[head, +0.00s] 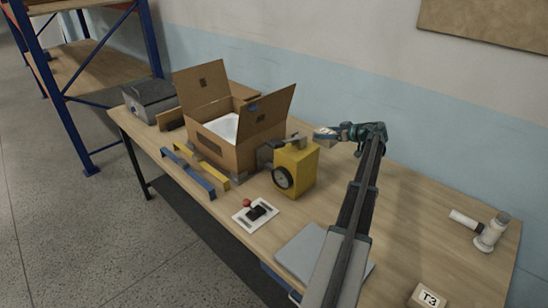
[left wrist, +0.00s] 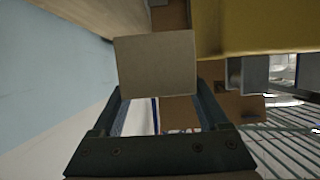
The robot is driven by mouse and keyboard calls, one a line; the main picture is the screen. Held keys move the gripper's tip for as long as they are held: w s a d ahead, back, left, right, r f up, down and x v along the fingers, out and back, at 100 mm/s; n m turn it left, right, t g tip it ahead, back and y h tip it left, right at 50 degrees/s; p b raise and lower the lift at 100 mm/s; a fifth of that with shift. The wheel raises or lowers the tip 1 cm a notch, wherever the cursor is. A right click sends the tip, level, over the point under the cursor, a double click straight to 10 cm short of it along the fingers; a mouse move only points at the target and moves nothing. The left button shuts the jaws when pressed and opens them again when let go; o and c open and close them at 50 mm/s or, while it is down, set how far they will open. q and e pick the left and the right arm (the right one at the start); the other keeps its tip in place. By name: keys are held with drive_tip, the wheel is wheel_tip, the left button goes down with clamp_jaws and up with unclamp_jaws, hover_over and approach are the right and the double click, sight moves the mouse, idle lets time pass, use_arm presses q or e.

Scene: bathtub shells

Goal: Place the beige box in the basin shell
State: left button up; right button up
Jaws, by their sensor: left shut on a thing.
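The beige box (left wrist: 155,66) is held between the two fingers of my left gripper (left wrist: 160,94) in the left wrist view. In the head view my left gripper (head: 343,132) is above the table, right of the open cardboard carton, with the small box (head: 325,136) at its tip near the yellow machine. A white shell (head: 225,127), which looks like the basin shell, sits inside the carton (head: 240,157); its lower part is hidden by the carton walls. My right gripper is not in view.
The yellow machine (head: 303,166) with a black wheel stands between carton and gripper, close to the held box. The carton's raised flaps (head: 268,108) stand up around its opening. A grey case (head: 150,97), blue bar (head: 190,175) and red-knobbed switch (head: 255,213) lie on the table.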

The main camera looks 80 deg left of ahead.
use_arm(q)
wheel_tip(320, 180, down, 18)
drive_tip(key=b, duration=1.8)
drive_tip(key=shift+r, duration=0.1)
drive_tip(key=o, duration=1.5)
drive_tip(key=shift+d, duration=0.1)
drive_tip(key=shift+w+d+r+p, duration=0.2)
drive_tip(key=shift+w+d+p, duration=0.1)
drive_tip(key=shift+p, duration=0.1)
drive_tip(key=p+v, duration=0.4)
drive_tip(key=v, duration=0.7)
drive_tip(key=shift+s, duration=0.1)
